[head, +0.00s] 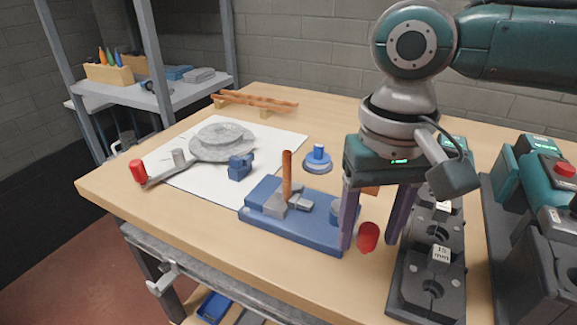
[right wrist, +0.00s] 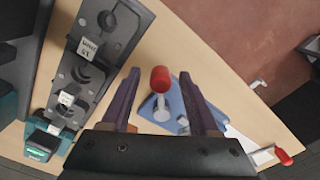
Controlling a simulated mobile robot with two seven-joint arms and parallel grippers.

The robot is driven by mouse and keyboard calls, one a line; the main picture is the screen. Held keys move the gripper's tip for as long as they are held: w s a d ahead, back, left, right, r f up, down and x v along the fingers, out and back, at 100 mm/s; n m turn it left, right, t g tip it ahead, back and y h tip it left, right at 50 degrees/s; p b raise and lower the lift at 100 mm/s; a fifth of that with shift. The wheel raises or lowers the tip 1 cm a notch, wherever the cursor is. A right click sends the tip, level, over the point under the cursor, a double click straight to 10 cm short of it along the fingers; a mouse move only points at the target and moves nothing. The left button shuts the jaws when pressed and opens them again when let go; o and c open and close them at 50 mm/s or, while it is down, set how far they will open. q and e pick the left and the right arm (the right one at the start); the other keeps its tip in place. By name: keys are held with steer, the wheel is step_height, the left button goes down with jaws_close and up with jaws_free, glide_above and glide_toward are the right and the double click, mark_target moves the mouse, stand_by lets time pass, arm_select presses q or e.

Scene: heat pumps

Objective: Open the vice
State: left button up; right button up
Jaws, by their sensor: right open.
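The vice (head: 275,218) has a blue base with grey jaws, and lies on the wooden table. An orange-brown rod (head: 287,176) stands upright at its jaws. The vice's red handle knob (head: 368,237) is at its right end. It also shows in the right wrist view (right wrist: 160,79), on a pale shaft. My right gripper (head: 372,243) points down and is open, with one purple finger on each side of the red knob. The wrist view shows gaps between the knob and both fingers (right wrist: 160,88). My left gripper is not in view.
A dark fixture block (head: 430,262) with numbered tags stands close right of my right gripper. A teal machine (head: 545,185) is further right. A white sheet (head: 190,180) with grey round parts lies left; a blue knobbed piece (head: 318,158) stands behind the vice.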

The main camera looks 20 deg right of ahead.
jaws_close()
stand_by(0.5)
stand_by(0.9)
